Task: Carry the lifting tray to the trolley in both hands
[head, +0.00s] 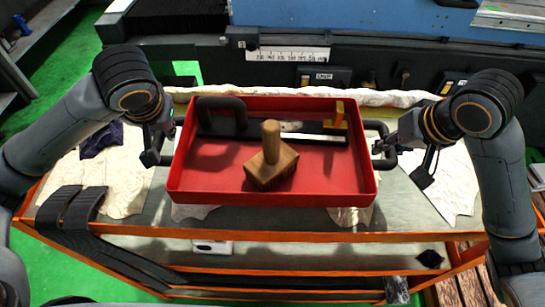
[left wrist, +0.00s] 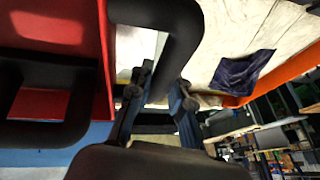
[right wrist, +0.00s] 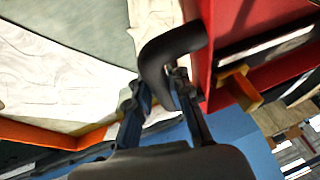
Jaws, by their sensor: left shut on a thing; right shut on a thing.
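The lifting tray (head: 220,190) is a red open box with a black handle at each short end. It holds a wooden-handled brush (head: 270,160), a dark tool with a black grip (head: 222,115) and a small yellow piece (head: 338,113). My left gripper (head: 160,150) is shut on the tray's left handle; the left wrist view shows its fingers around the black bar (left wrist: 160,85). My right gripper (head: 390,148) is shut on the right handle; the right wrist view shows its fingers around that bar (right wrist: 165,60). The tray looks level above the trolley (head: 150,225); any gap underneath is hidden.
The orange-edged trolley top carries pale cloths (head: 115,175), a dark blue rag (head: 100,138) and black straps (head: 75,210) on its left. A lower shelf holds a small white box (head: 212,247). The blue and black grinder (head: 400,40) stands behind. Green floor shows at the left.

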